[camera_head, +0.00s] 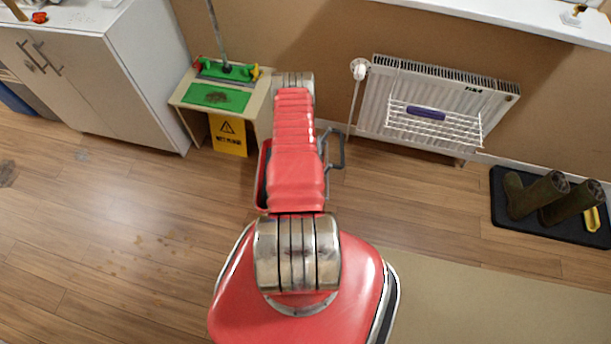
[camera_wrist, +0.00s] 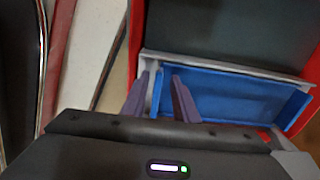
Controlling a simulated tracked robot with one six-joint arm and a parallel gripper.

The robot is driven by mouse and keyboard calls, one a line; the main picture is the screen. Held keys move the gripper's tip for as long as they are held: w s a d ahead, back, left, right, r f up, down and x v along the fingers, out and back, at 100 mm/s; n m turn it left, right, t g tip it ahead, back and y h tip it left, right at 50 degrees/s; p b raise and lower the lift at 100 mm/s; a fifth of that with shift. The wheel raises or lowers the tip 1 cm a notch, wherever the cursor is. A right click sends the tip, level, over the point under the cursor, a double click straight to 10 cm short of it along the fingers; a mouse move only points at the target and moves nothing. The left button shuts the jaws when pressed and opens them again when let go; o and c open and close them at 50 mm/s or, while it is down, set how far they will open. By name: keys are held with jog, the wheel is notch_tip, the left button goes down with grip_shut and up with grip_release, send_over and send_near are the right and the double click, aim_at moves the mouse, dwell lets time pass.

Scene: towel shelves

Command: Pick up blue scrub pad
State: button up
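I cannot make out a blue scrub pad for certain. In the wrist view a blue tray-like piece (camera_wrist: 235,98) with a pale grey edge sits inside a red frame. My gripper (camera_wrist: 160,85) shows there with its two purple-grey fingers apart. The left end of the blue piece shows between and behind the fingers; I cannot tell whether they touch it. No separate object shows held. In the head view my gripper is hidden behind my red arm. A blue-violet item (camera_head: 426,113) lies on the wire rack of the radiator.
A small table (camera_head: 187,92) with a green mat and a yellow warning sign (camera_head: 229,135) stands left of my arm. A white cabinet (camera_head: 140,75) is further left. The radiator (camera_head: 400,85) and boots (camera_head: 537,194) on a dark mat are right. Floor at left is open.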

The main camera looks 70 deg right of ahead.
jog(key=shift+f, duration=0.3)
jog(key=shift+c, duration=0.2)
grip_shut()
dwell(0.3)
